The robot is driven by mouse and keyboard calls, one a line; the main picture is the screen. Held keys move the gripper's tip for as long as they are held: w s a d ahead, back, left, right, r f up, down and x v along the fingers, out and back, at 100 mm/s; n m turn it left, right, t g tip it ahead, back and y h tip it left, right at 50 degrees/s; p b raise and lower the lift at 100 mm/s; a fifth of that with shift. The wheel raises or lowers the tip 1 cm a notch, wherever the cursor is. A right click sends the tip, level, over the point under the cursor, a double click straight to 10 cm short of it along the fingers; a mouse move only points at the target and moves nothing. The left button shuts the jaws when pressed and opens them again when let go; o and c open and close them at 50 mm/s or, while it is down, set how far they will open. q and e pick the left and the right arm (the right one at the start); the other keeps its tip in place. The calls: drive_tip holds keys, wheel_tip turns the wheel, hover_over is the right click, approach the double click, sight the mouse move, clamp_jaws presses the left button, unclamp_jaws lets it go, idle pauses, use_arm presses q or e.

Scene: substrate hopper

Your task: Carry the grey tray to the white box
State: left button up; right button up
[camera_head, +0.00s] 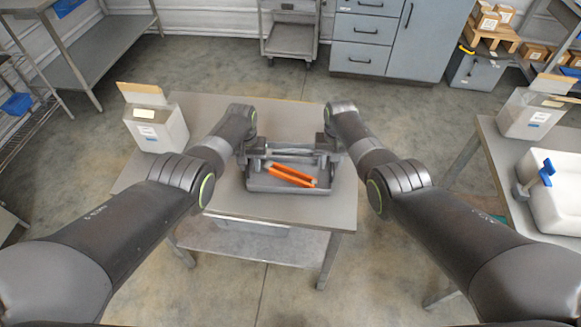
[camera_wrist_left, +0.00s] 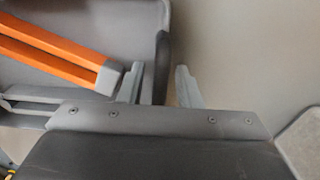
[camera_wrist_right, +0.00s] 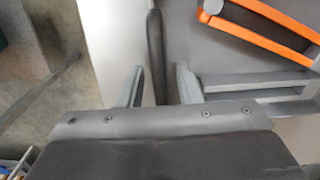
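The grey tray (camera_head: 262,184) sits on the near table in the head view. An orange two-bar tool (camera_head: 291,176) with grey ends lies in it. My left gripper (camera_head: 249,159) is open at the tray's left side. Contact cannot be told.
The near table (camera_head: 280,209) has bare room in front of the tray. A pale open-flapped carton (camera_head: 155,128) stands at its left and a similar one (camera_head: 530,115) on the right table (camera_head: 495,150). A floor gap separates the tables.

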use_arm(q)
clamp_jaws()
use_arm(e)
clamp_jaws()
use_arm(q)
drive_tip(key=shift+a+r, duration=0.1)
use_arm(e)
drive_tip(key=shift+r, duration=0.1)
